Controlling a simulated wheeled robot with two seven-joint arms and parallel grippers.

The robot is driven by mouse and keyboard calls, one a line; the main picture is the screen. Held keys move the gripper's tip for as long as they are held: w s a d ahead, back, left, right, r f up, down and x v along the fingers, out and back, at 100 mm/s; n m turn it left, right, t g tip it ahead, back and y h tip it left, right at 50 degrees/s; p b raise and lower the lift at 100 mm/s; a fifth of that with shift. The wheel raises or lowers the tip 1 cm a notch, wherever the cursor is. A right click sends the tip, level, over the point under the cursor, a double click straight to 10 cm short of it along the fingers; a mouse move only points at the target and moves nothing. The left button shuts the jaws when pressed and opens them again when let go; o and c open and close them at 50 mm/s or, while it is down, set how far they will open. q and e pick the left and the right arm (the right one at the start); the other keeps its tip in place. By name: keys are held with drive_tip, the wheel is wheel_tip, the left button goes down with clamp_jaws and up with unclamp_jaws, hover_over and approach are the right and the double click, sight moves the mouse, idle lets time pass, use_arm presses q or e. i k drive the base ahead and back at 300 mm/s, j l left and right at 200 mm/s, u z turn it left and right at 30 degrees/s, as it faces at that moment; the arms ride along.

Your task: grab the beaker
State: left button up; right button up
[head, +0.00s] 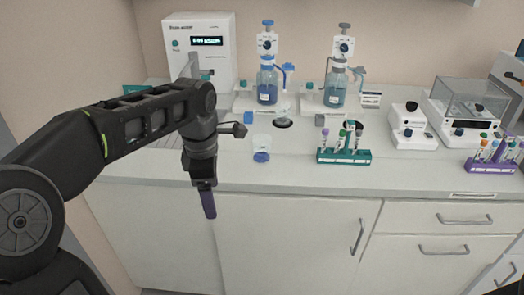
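A small clear beaker (262,148) with blue liquid stands upright on the white counter, left of the green tube rack. My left gripper (208,206) hangs pointing down in front of the counter's front edge, to the left of the beaker and lower in the picture. It is apart from the beaker. I see it edge-on, with a dark purple tip, so its opening is hidden. My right gripper is out of view.
A green rack (343,156) with several tubes stands right of the beaker. A balance (468,112) and a purple rack (490,166) are at right. The front counter strip is clear.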

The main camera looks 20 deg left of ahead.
sight(261, 142)
drive_tip(key=i, duration=1)
